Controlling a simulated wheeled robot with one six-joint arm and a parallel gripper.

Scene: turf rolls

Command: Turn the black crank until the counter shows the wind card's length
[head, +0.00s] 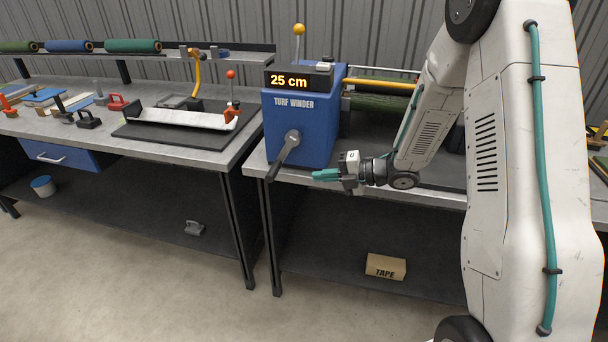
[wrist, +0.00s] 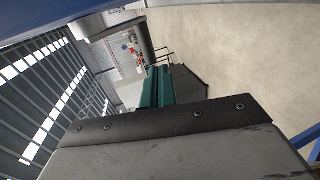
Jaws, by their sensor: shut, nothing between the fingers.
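The blue turf winder (head: 300,120) stands on the middle bench. Its counter (head: 289,81) reads 25 cm. The black crank (head: 285,155) is on the winder's front face, its arm slanting down and left from a grey hub to a dark handle. My gripper (head: 318,176) is to the right of the crank handle, apart from it, with its teal fingers pointing left. The teal fingers also show in the wrist view (wrist: 157,88), shut together with nothing between them. The crank cannot be made out in the wrist view. I see no wind card that I can read.
A yellow-knobbed lever (head: 299,32) rises behind the winder. A green roll (head: 380,103) lies behind my arm. The left bench holds a cutting tray (head: 185,120) with a red-knobbed lever. A box marked TAPE (head: 385,267) sits on the lower shelf. The floor in front is clear.

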